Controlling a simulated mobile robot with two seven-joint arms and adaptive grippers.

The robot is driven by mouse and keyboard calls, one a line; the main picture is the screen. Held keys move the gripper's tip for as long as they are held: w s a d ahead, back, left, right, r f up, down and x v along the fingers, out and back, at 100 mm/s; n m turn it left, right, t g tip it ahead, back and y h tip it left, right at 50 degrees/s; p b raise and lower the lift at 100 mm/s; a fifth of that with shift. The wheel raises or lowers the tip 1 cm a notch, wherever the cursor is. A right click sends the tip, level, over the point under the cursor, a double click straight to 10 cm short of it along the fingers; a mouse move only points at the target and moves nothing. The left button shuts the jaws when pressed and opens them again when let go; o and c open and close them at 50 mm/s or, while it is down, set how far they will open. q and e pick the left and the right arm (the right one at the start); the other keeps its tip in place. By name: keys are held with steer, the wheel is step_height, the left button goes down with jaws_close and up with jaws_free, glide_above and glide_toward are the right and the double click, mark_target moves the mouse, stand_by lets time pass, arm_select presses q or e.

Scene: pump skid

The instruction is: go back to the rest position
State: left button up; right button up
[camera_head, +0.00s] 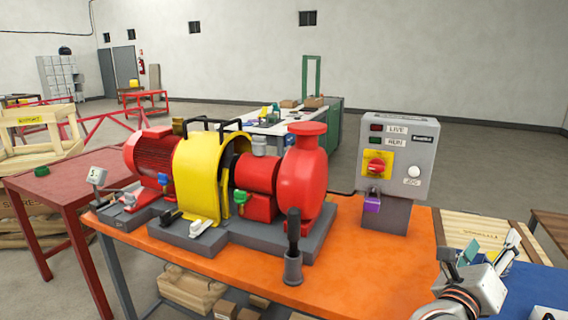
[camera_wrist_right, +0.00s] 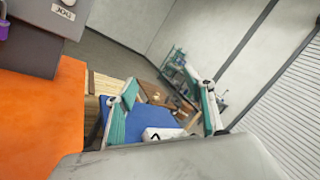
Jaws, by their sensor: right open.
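My right gripper (camera_head: 490,247) is at the lower right of the head view, beyond the right end of the orange bench (camera_head: 365,275). It is open, with nothing between its fingers. In the right wrist view its two teal-and-grey fingers (camera_wrist_right: 168,105) stand well apart, with a blue surface (camera_wrist_right: 160,122) behind them. My left gripper is not in view. The pump skid with its red pump (camera_head: 303,180), yellow guard (camera_head: 200,178) and red motor (camera_head: 150,155) stands on the bench, clear of my right gripper.
The grey control box (camera_head: 398,150) stands at the bench's right, with a red switch (camera_head: 376,165) and a purple padlock (camera_head: 372,202). A wooden crate (camera_head: 475,228) lies behind my right gripper. A dark red table (camera_head: 70,185) stands at left.

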steer(key=s+a+f+n+t+y, duration=0.2)
steer(key=a+f+n+t+y, duration=0.2)
steer(key=a+f+n+y, duration=0.8)
steer(key=s+a+f+n+t+y, duration=0.1)
steer(key=a+f+n+t+y, duration=0.6)
steer(key=n, duration=1.2)
steer(key=s+a+f+n+g, duration=0.1)
steer(key=s+f+n+g, duration=0.2)
steer(key=f, duration=0.5)
steer(key=s+a+f+n+g, duration=0.2)
steer(key=s+f+n+g, duration=0.2)
steer(key=s+f, duration=0.4)
steer(key=s+a+f+n+g+h, duration=0.1)
steer(key=s+f+n+g, duration=0.2)
steer(key=s+f+g, duration=0.3)
step_height(320, 180, down, 4)
steer(key=shift+a+r+n, duration=0.25)
steer(key=shift+n, duration=0.05)
